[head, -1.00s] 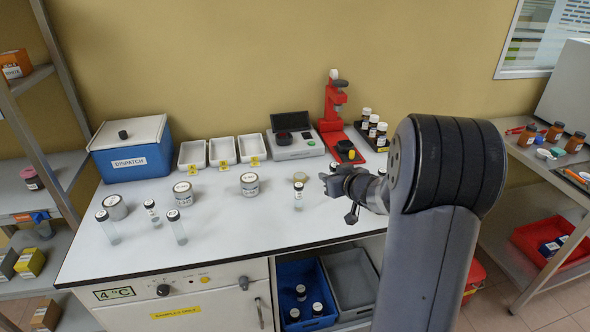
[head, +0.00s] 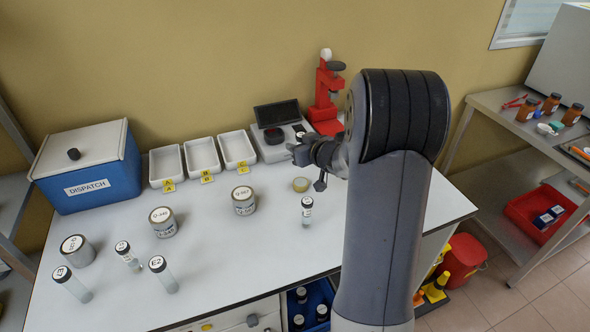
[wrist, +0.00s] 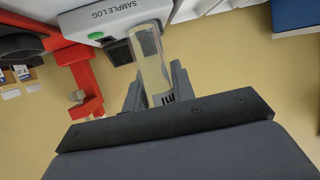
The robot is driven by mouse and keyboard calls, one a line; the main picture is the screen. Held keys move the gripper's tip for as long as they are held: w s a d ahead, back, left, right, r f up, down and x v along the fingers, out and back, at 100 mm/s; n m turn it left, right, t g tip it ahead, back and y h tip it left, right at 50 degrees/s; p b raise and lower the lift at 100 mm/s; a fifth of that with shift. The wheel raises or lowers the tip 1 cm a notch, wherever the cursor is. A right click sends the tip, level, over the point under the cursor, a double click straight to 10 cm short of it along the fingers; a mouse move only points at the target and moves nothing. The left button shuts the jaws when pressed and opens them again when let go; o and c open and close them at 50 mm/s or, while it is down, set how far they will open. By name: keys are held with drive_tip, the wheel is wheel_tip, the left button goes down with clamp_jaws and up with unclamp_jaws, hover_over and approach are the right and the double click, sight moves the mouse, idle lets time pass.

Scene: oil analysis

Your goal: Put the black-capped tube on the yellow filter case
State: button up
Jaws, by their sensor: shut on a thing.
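My gripper (head: 298,153) is held above the back right of the white bench, left of my arm link. In the wrist view my gripper (wrist: 155,88) is shut on a clear tube (wrist: 150,55) with a pale yellowish content and a white label with dark marks. The tube's cap is hidden in the wrist view, and the tube cannot be made out in the head view.
Black-capped tubes stand on the bench, one tube (head: 307,210) below my gripper and several at the left. Metal tins (head: 163,222), white trays (head: 202,155), a blue dispatch box (head: 90,168) and a red device (head: 326,95) are around. A side bench (head: 500,115) stands at right.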

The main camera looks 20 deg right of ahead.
wheel_tip(320, 180, down, 7)
drive_tip(key=shift+r+b, duration=0.1)
drive_tip(key=shift+b, duration=0.4)
drive_tip(key=shift+f, duration=0.3)
drive_tip(key=o, duration=1)
drive_tip(key=shift+r, duration=0.1)
drive_tip(key=shift+r, duration=0.25)
drive_tip(key=v, duration=1.2)
